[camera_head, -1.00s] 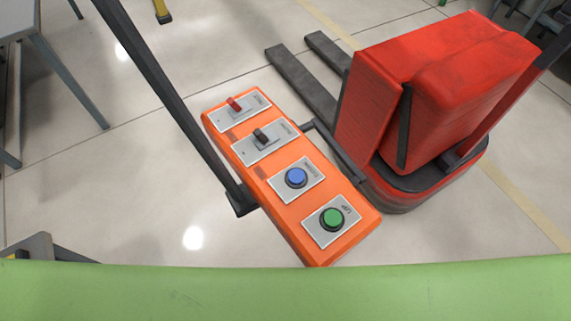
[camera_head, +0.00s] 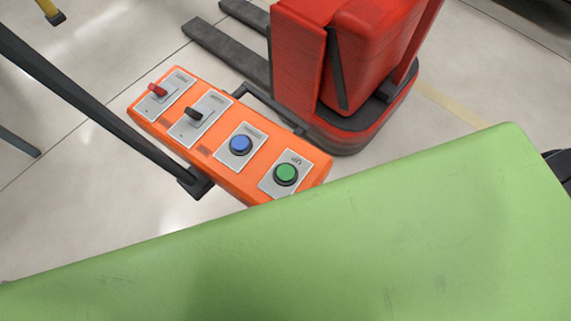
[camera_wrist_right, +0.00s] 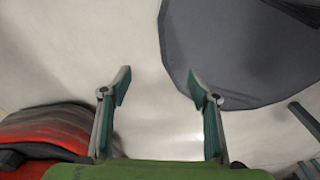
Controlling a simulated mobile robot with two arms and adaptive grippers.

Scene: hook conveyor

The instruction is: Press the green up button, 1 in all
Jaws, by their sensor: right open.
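The green up button (camera_head: 285,174) sits on a grey plate at the near right end of the orange control panel (camera_head: 203,152). A blue button (camera_head: 240,145) is beside it, then a black switch (camera_head: 194,113) and a red switch (camera_head: 158,91). My right gripper (camera_wrist_right: 158,80) is open and empty in the right wrist view, with pale floor between its fingers. The buttons are not seen in that view. No gripper fingers show in the head view, and my left gripper is not in view.
A red pallet truck (camera_head: 345,60) with dark forks (camera_head: 225,50) stands behind the panel. A dark bar (camera_head: 100,110) meets the panel's left side. A green part of mine covers the lower head view. A dark grey shape (camera_wrist_right: 245,50) fills the wrist view's upper right.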

